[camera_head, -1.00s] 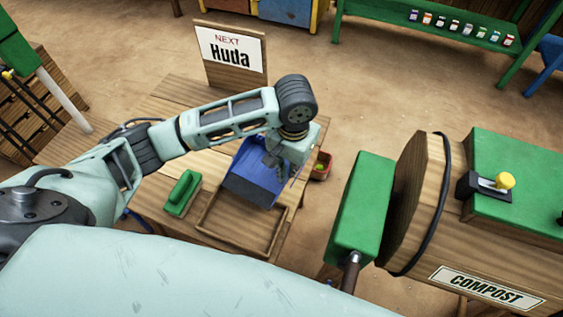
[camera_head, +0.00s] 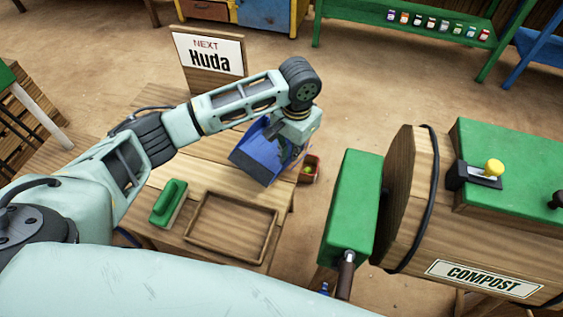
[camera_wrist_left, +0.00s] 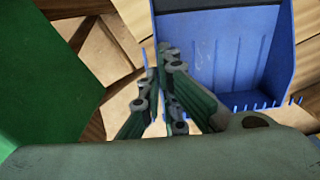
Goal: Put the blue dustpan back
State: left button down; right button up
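The blue dustpan (camera_head: 258,160) is tilted over the far right part of the wooden table, apparently raised above it. My left gripper (camera_head: 290,143) is at its right side, partly hidden by my own wrist. In the left wrist view the dustpan (camera_wrist_left: 225,60) fills the upper right, and the fingers of my left gripper (camera_wrist_left: 160,75) are close together on its side wall. An empty shallow wooden tray (camera_head: 274,238) lies on the table in front of the dustpan. My right gripper is not in view.
A green brush (camera_head: 168,203) lies left of the tray. A red container (camera_head: 313,172) stands beyond the table's right edge. The wooden compost drum (camera_head: 415,190) with its green box is at the right. The "Huda" sign (camera_head: 208,54) stands behind the table.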

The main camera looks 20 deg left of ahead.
pick_arm(q)
jog(key=shift+s+a+f, duration=0.7)
jog(key=shift+a+f, duration=0.15)
jog(key=shift+a, duration=0.15)
jog(key=shift+f, duration=1.95)
jog(key=c, duration=2)
grip_release()
jog(key=shift+f, duration=0.1)
